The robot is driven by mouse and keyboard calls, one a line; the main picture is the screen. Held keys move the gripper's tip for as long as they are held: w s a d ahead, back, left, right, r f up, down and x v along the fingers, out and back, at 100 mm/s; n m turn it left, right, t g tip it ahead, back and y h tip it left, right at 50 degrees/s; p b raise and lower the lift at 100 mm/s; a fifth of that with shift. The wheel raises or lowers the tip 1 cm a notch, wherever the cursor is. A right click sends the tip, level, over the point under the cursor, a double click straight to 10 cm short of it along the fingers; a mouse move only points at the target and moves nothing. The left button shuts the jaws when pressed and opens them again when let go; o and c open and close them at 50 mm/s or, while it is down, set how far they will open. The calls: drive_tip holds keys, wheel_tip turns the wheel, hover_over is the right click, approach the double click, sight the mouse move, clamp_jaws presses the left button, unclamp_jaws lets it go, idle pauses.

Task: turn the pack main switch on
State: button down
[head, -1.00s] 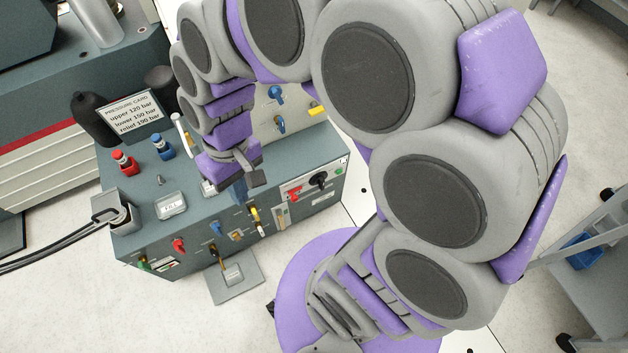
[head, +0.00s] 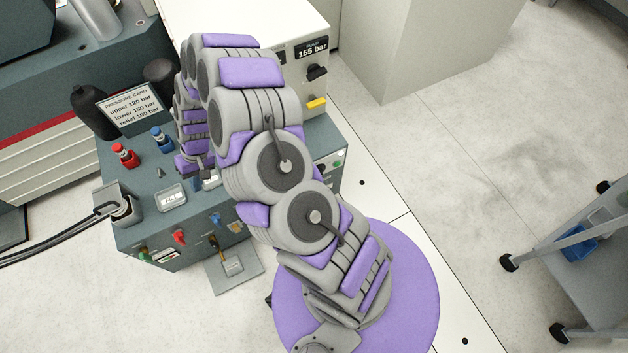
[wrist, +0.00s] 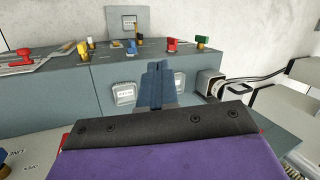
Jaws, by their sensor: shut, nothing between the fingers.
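The grey hydraulic pack (head: 140,190) stands at left in the head view, with several coloured valve handles on its front. No part I can read names the main switch. My arm covers the right part of its front, where only a green button (head: 337,164) shows. My gripper (wrist: 157,72) is shut and empty above the pack's top, near two small framed windows. In the head view its tip (head: 209,180) is partly hidden by my arm.
A pump panel reading 155 bar (head: 312,48) carries a black knob (head: 316,72) and a yellow handle (head: 316,103). Red (head: 124,155) and blue (head: 161,142) fittings and a pressure card (head: 131,108) stand on the pack. Black hoses (head: 55,245) run left.

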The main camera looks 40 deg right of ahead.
drive_tip(key=d+f+m, duration=0.1)
drive_tip(key=d+f, duration=0.3)
drive_tip(key=f, duration=0.4)
drive_tip(key=m+h+p, duration=0.1)
drive_tip(key=h, duration=0.6)
approach(319, 176)
drive_tip(key=a, duration=0.6)
drive_tip(key=d+f+b, duration=0.5)
drive_tip(key=f, duration=0.6)
drive_tip(key=shift+s+d+f+t+b, duration=0.15)
drive_tip(key=shift+s+d+t+b, duration=0.2)
drive_tip(key=shift+s, duration=0.1)
